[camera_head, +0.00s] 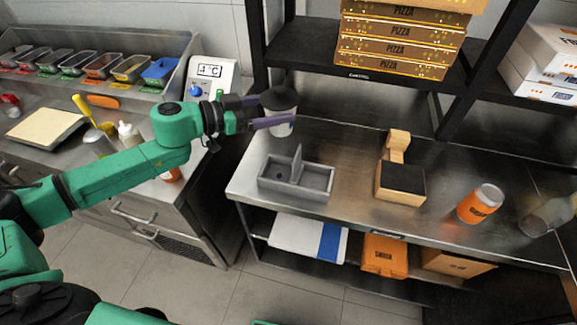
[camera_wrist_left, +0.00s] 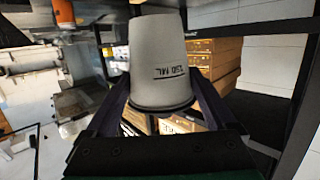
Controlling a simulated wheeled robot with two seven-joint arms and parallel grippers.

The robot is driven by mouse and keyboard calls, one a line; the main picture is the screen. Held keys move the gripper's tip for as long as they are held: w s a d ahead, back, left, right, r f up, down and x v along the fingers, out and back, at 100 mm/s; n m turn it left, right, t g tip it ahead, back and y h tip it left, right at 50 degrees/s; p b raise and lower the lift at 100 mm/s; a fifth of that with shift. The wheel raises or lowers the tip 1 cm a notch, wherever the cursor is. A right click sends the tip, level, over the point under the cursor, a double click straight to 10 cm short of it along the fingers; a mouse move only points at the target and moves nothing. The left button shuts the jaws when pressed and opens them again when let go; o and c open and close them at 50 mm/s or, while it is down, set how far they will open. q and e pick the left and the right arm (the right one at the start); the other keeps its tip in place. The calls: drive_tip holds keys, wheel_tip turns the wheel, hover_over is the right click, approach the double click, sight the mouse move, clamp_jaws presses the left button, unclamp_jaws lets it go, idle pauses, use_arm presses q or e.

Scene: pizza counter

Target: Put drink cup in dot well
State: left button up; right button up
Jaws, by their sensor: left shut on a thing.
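The drink cup (camera_head: 283,128) is pale grey with a dark top in the head view. My left gripper (camera_head: 279,109) is shut on it, with one purple finger on each side. The cup is held above the back left part of the steel counter. In the left wrist view the cup (camera_wrist_left: 158,55) fills the space between the fingers and shows a "250 ML" style marking. The grey holder (camera_head: 318,194) stands on the counter below and in front of the cup. It has two wells split by a raised divider. A small dark dot seems to show in the left well. My right gripper is not in view.
A wooden block stand (camera_head: 397,141) and an orange cup (camera_head: 480,203) stand right of the holder. A clear container (camera_head: 547,216) lies farther right. A black rack post (camera_head: 255,45) rises close to the gripper. Pizza boxes (camera_head: 398,46) sit on the shelf above.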

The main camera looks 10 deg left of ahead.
use_arm(q)
drive_tip(key=f, duration=1.1)
drive_tip(key=a+f+b, duration=0.1)
drive_tip(key=f, duration=0.5)
drive_tip(key=shift+s+f, duration=0.3)
drive_tip(key=shift+s, duration=0.05)
drive_tip(key=shift+d+f, duration=0.1)
drive_tip(key=shift+f, duration=0.05)
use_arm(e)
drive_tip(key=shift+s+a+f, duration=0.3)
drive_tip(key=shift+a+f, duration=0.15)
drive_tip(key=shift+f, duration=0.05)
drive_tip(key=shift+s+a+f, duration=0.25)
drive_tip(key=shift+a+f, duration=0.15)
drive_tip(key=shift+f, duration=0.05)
use_arm(q)
drive_tip(key=shift+f, duration=0.1)
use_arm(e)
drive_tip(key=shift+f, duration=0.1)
use_arm(q)
drive_tip(key=o, duration=1.4)
